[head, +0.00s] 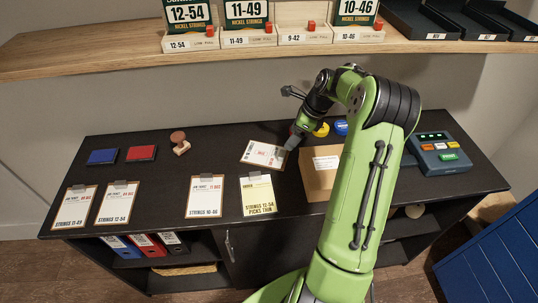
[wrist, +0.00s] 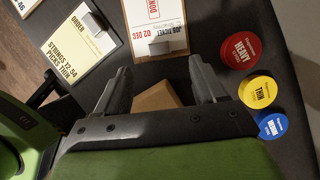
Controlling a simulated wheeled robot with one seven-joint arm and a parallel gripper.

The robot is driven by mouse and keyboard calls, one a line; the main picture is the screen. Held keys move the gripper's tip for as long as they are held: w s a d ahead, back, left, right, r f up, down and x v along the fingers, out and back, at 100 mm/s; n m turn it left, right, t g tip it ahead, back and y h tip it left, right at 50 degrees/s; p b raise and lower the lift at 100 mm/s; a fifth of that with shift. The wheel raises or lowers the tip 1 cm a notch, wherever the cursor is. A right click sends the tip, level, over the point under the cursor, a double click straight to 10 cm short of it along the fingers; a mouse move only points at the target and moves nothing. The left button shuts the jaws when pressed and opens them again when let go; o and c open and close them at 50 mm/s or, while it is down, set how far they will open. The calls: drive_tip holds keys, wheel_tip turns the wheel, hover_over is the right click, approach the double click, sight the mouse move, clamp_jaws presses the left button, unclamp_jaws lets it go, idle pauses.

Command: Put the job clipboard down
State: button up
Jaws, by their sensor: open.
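The job clipboard (head: 262,154), with a white ticket sheet and a grey clip, appears to lie flat on the black bench at the middle back, turned slightly. In the wrist view it (wrist: 152,14) is just ahead of my gripper, clip end nearest me. My gripper (wrist: 160,68) is open, with one finger at each side of that clip end. No firm hold shows. In the head view my gripper (head: 292,141) is at the clipboard's right end, partly hidden by my arm.
A yellow order clipboard (head: 257,193) and a 10-46 clipboard (head: 206,196) lie in front. A cardboard box (head: 318,176) is to the right, partly behind my arm. Red (wrist: 240,50), yellow (wrist: 258,92) and blue (wrist: 272,125) round tins stand beside my gripper. A stamp (head: 180,143) stands left.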

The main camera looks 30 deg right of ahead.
sight(280, 153)
drive_tip(key=b+x, duration=0.2)
drive_tip(key=x, duration=0.7)
drive_tip(key=shift+a, duration=0.1)
drive_tip(key=shift+s+r, duration=0.1)
drive_tip(key=shift+c, duration=1.4)
drive_tip(key=c, duration=1)
wheel_tip(280, 153, up, 10)
drive_tip(key=p, duration=0.2)
drive_tip(key=shift+p, duration=0.35)
